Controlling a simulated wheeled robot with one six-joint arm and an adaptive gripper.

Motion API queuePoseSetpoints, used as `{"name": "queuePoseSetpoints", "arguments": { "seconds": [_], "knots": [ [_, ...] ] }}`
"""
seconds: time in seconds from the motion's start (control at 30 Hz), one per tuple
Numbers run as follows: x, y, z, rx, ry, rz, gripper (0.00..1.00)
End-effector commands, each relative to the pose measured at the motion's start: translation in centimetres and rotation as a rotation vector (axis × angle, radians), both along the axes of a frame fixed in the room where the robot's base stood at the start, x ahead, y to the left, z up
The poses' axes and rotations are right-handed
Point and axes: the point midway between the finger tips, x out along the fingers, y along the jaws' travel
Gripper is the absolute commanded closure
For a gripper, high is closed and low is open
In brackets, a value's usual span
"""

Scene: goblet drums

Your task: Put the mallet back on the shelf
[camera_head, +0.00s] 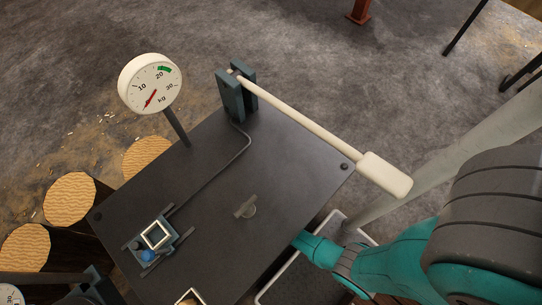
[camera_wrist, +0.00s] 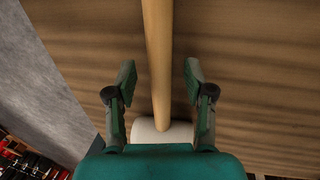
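In the wrist view, a mallet with a tan wooden handle (camera_wrist: 158,65) and a whitish head (camera_wrist: 150,134) shows. Its handle runs up the picture between the fingers of my gripper (camera_wrist: 159,75). My gripper is open, with a gap on each side of the handle and no finger seen touching it. The mallet's head is at the bottom, close to my palm, partly hidden by it. Behind the mallet is a brown wood-grained surface (camera_wrist: 240,110); I cannot tell whether this is the shelf. My gripper does not show in the head view.
In the head view, a dark tabletop (camera_head: 215,175) carries a kg dial (camera_head: 150,84) on a post. A cream bar (camera_head: 310,122) with a block end slants from a dark bracket (camera_head: 236,95) past the table edge. Log ends (camera_head: 70,197) stand left. A pale post (camera_head: 440,165) is near my arm.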

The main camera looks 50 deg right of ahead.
Motion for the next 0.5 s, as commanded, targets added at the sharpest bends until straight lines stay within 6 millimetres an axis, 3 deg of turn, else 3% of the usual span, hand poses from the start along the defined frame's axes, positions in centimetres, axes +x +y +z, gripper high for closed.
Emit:
{"name": "queuePoseSetpoints", "arguments": {
  "seconds": [0.3, 0.5],
  "knots": [
    [-0.1, 0.0, 0.2, 0.000, 0.001, 0.000, 0.46],
    [0.0, 0.4, 1.9, 0.000, -0.001, 0.001, 0.46]
  ]
}}
